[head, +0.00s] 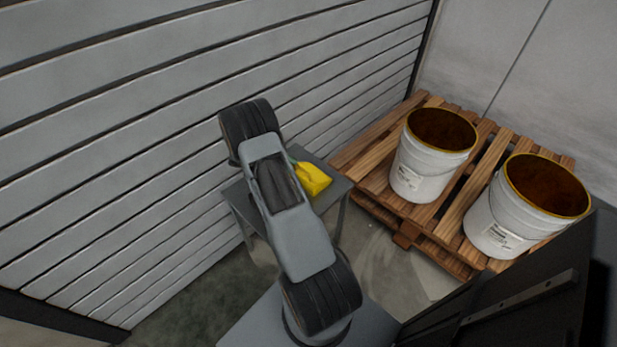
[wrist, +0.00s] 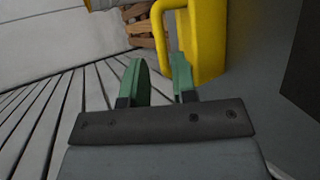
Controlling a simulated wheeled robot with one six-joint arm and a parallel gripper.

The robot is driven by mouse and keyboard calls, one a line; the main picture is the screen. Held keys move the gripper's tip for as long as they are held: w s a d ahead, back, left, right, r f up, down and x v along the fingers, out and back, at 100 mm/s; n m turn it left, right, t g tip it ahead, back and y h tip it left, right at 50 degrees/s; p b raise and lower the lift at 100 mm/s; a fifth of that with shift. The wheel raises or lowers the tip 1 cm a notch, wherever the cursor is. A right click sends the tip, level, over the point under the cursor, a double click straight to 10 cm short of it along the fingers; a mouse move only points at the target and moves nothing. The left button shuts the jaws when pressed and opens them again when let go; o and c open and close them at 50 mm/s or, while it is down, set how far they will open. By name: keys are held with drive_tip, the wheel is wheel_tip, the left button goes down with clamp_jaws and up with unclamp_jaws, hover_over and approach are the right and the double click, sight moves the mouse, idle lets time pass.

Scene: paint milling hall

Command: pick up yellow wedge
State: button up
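The yellow wedge (head: 313,180) lies on a small grey table beside my arm in the head view. In the wrist view the yellow wedge (wrist: 207,40) shows a thick body and a loop handle, with its top cut off by the picture edge. My gripper (wrist: 158,68) has two green fingers standing apart. The handle's bar comes down in line with the gap between them, and the right finger overlaps the wedge's body. I cannot tell whether either finger touches it. In the head view my arm hides most of the gripper.
The small grey table (head: 335,188) stands near a slatted grey wall (head: 120,130). To its right is a wooden pallet (head: 383,140) bearing two white buckets, one nearer the wall (head: 425,165) and one farther right (head: 500,215). A dark panel fills the lower right.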

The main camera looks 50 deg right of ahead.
sight(302, 168)
drive_tip(key=shift+x, duration=2.85)
drive_tip(key=shift+s+a, duration=0.1)
drive_tip(key=shift+c, duration=0.3)
clamp_jaws()
drive_tip(key=shift+r, duration=0.1)
